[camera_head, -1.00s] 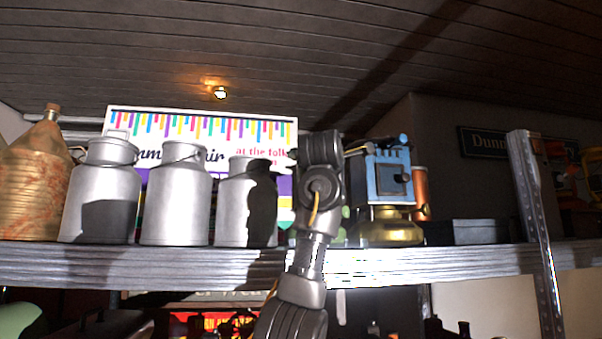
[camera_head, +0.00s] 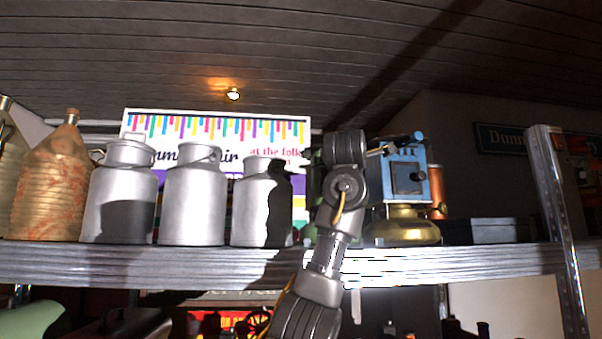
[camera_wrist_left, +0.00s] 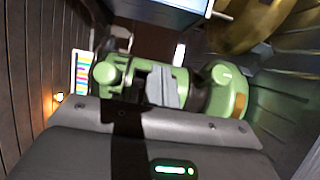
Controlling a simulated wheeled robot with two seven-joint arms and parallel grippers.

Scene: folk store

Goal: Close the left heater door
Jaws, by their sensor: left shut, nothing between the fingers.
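A green heater (camera_wrist_left: 226,90) is beyond my left gripper in the left wrist view. In the head view only a green sliver (camera_head: 311,190) shows left of my arm. My left gripper's fingers (camera_wrist_left: 160,86) are shut and empty, overlapping the green heater's front in the picture; I cannot tell if they touch it. In the head view my arm rises in front of the shelf and hides these fingers. A blue heater (camera_head: 405,172) with a brass base (camera_head: 402,228) stands right of my arm. I cannot make out the door's angle. My right gripper is out of view.
The metal shelf (camera_head: 150,266) carries grey milk cans (camera_head: 193,200) and a rusty jug (camera_head: 58,190) on the left. A dark box (camera_head: 484,231) and a metal post (camera_head: 560,220) stand on the right. A colourful sign (camera_head: 215,128) is behind the cans.

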